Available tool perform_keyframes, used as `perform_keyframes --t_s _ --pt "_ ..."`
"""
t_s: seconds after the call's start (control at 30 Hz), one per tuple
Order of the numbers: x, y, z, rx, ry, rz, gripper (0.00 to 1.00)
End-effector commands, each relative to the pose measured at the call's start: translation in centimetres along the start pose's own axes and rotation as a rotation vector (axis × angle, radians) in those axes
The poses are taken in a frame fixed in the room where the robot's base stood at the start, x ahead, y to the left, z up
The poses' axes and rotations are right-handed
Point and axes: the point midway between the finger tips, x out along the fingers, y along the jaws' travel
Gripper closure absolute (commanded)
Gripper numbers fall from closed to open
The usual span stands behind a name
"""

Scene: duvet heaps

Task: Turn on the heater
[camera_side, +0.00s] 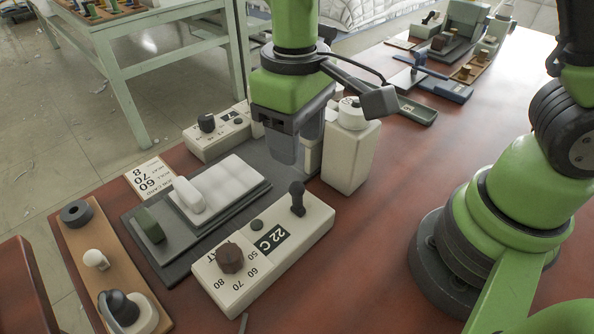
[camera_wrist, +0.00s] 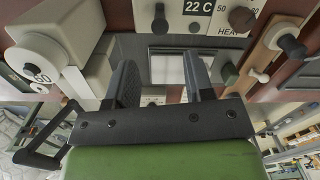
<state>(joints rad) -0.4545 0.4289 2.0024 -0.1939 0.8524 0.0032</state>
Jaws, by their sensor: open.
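A cream control box (camera_side: 240,280) stands in front of the grey tray. It has a display reading 22 C (camera_side: 271,239), a brown round knob (camera_side: 230,258) with numbers 50 to 80 around it, a small dark button (camera_side: 257,225), and a black lever (camera_side: 297,198) at its far right end. In the wrist view the box is at the top, with the display (camera_wrist: 198,7), the brown knob (camera_wrist: 242,19) and part of a "HEAT" label. My gripper (camera_side: 297,158) is open and empty above the right end of the tray, behind the box; its two fingers also show in the wrist view (camera_wrist: 160,75).
The grey tray (camera_side: 172,272) holds a white padded piece (camera_side: 226,180), a white rounded block (camera_side: 188,194) and a green block (camera_side: 149,226). A tall cream box with a dial (camera_side: 350,155) stands right of my gripper. Another knobbed box (camera_side: 213,137) stands behind; a wooden board (camera_side: 77,240) lies left.

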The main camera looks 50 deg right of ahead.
Motion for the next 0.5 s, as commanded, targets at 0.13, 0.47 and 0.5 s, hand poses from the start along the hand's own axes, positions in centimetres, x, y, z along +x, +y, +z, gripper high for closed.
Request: perform_keyframes --t_s 0.13,0.47,0.5 --pt "-0.3 0.2 -0.1 -0.319 0.005 -0.012 0.52" --pt "0.7 0.3 -0.1 -0.583 0.005 -0.019 0.52" --pt "1.3 0.3 -0.1 -0.583 0.004 -0.02 0.52"
